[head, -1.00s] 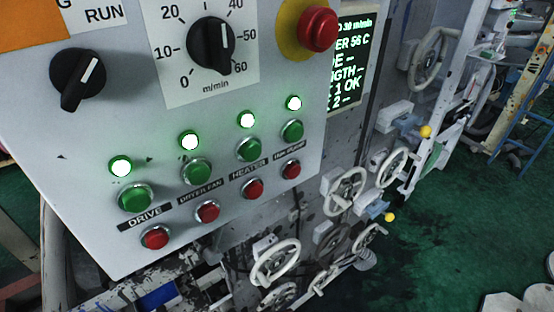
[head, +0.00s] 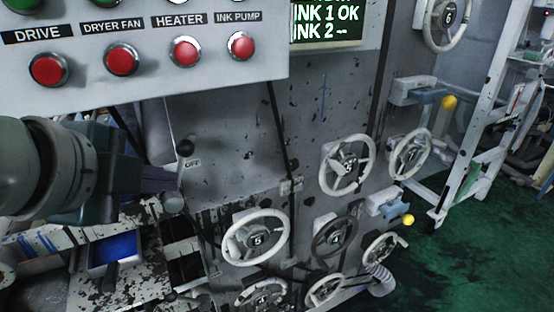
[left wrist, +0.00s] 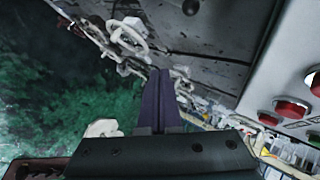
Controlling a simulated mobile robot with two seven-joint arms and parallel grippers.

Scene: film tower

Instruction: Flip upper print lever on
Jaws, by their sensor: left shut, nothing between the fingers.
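A lever with a round black knob (head: 185,147) stands beside an OFF label (head: 193,163) on the grey machine panel. Its grey hub (head: 173,202) shows below, and the shaft is partly hidden. My left gripper (head: 177,180) comes in from the left, its shut, empty fingers just below the knob. I cannot tell whether they touch the lever. In the left wrist view the shut fingers (left wrist: 172,72) point at the panel, and a dark round knob (left wrist: 190,7) shows beyond them. A second black knob (head: 170,297) is lower down. My right gripper is out of view.
The control box (head: 140,85) with red buttons overhangs above the gripper. Several white handwheels (head: 347,165) stick out to the right. Two levers with yellow balls (head: 449,102) are farther right. A blue tray (head: 115,248) lies below the arm. Green floor is open at lower right.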

